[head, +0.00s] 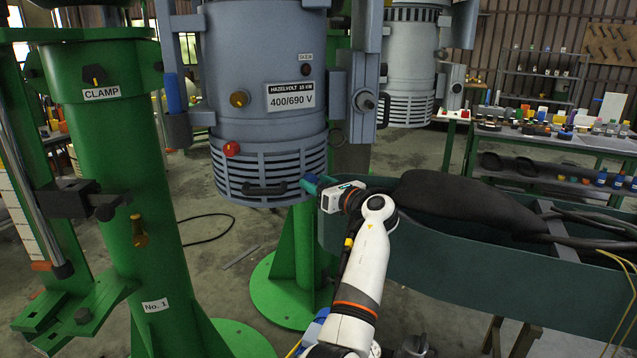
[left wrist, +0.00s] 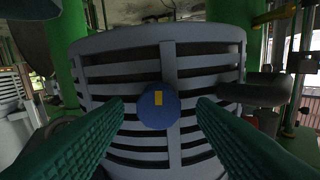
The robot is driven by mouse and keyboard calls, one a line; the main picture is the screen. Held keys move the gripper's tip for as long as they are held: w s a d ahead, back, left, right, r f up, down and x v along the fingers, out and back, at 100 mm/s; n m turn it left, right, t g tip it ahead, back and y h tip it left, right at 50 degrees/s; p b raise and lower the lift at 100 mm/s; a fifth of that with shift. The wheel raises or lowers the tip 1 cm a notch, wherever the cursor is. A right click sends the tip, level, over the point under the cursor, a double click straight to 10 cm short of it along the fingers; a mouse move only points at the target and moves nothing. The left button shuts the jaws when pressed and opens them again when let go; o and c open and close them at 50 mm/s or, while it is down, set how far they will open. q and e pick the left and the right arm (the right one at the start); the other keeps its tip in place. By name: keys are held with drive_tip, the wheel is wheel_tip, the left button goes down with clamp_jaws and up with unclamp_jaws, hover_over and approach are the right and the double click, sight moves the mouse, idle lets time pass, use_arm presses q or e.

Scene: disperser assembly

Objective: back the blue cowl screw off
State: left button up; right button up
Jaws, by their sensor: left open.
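The blue cowl screw (left wrist: 158,106) is a round knob with a small yellow mark. It sits on a vertical rib of the slatted grey cowl (left wrist: 205,72) in the left wrist view. In the head view the cowl (head: 225,172) is the bottom ring of the grey motor, and I cannot make the screw out behind my fingers. My left gripper (head: 309,183) is at the cowl's right side. Its two green fingers are open, one on either side of the screw with a gap to each; I cannot tell how deep they reach. My right gripper is not in view.
A red knob (head: 231,148) and a black handle (head: 264,189) are on the cowl. The green clamp column (head: 125,150) stands left. A dark green trough (head: 450,265) with a black bundle lies right, close to my arm. A second grey motor (head: 408,70) hangs behind.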

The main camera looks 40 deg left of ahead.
use_arm(q)
drive_tip(key=shift+c, duration=0.3)
drive_tip(key=c, duration=0.9)
